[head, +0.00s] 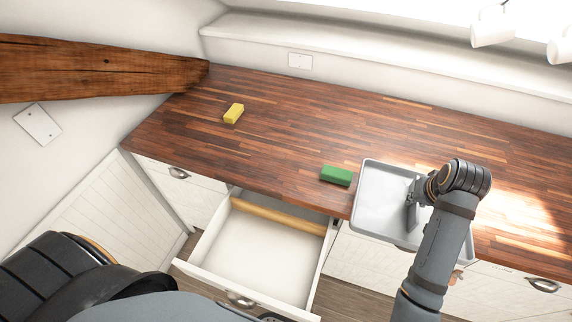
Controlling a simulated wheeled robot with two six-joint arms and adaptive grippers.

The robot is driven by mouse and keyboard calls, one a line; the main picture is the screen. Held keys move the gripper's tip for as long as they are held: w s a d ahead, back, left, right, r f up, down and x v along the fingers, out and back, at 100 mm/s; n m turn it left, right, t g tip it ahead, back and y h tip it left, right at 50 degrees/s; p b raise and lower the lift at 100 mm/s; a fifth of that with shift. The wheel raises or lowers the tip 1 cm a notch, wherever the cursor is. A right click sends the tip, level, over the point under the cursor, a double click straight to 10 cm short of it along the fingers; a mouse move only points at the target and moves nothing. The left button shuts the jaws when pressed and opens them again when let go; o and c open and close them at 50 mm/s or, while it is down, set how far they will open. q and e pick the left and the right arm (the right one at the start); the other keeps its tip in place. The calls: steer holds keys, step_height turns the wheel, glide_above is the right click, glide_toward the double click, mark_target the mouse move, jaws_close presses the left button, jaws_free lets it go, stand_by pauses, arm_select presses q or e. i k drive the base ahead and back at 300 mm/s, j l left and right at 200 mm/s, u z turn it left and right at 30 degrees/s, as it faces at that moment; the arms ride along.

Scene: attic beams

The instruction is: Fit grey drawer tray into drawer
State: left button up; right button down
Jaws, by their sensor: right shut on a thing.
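The grey drawer tray (383,182) is a shallow rectangular tray at the front edge of the counter, right of the open drawer. Its near part reaches out past the counter edge; I cannot tell whether it touches the counter. My right gripper (411,218) is shut on the tray, partly hidden by its own arm, which also covers the tray's right side. The white drawer (262,248) is pulled open below the counter, left of the tray. A light wooden bar (278,217) lies across its back part. My left arm enters at lower left; its gripper is out of view.
A green block (336,176) lies on the wooden counter (290,130) just left of the tray. A yellow block (234,113) lies farther back left. A wooden beam (90,70) juts in at upper left. White cups (492,27) hang at upper right. The middle counter is clear.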

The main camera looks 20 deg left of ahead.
mark_target(266, 251)
steer(key=u, duration=2.35)
steer(key=k+l+u, duration=0.2)
steer(key=l, duration=0.2)
steer(key=k+l+u, duration=0.2)
steer(key=l, duration=0.2)
steer(key=k+l+u, duration=0.2)
steer(key=l, duration=0.2)
